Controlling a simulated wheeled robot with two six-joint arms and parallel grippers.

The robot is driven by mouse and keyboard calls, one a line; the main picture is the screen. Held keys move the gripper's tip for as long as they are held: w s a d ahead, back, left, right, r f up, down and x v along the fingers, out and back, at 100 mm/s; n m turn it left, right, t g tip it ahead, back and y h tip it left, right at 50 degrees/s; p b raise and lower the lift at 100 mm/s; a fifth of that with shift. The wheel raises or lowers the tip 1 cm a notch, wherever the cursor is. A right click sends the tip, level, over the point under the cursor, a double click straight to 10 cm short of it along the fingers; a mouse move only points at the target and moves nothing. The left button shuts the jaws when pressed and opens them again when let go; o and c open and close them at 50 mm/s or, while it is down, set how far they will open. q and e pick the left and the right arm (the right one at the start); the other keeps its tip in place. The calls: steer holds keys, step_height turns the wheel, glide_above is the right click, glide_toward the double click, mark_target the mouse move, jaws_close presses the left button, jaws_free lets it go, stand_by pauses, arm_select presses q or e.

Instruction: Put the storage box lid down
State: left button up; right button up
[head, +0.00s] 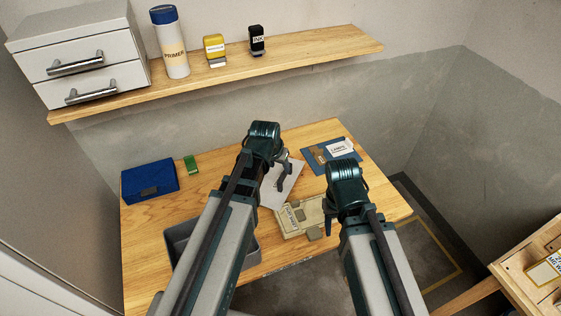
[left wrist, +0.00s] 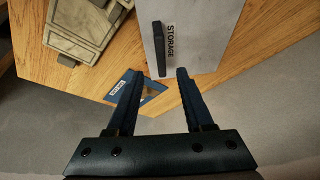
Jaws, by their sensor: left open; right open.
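The storage box lid (head: 291,197) is a pale grey panel lying over the table, partly hidden by my left arm. In the left wrist view the lid (left wrist: 205,35) shows a dark bar handle (left wrist: 158,48) and a "STORAGE" label. My left gripper (head: 284,177) is over the lid; in the left wrist view its open fingers (left wrist: 160,72) point toward the handle's end, with nothing visibly clamped. The grey box (head: 181,243) is at the table's front left, mostly hidden by my left arm. My right gripper (head: 330,224) is open beside the beige case; its fingertips are hard to make out.
The beige case (head: 288,222) lies near the table's front edge. A blue case (head: 150,181) and a green block (head: 191,164) are at left. A blue mat (head: 316,168) with small items is at back right. A shelf (head: 215,77) holds drawers, a bottle and stamps.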

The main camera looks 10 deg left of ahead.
arm_select(q)
steer(key=s+d+g+y, duration=0.1)
steer(key=s+d, duration=0.3)
steer(key=s, duration=0.5)
steer(key=s+d+f+m+g+y, duration=0.1)
steer(key=s+d+g, duration=0.3)
steer(key=s, duration=0.4)
steer(key=shift+s+d+m, duration=0.15)
steer(key=shift+s+m, duration=0.15)
steer(key=shift+s, duration=0.05)
arm_select(e)
steer(key=shift+r, duration=0.2)
arm_select(q)
steer(key=shift+f, duration=0.15)
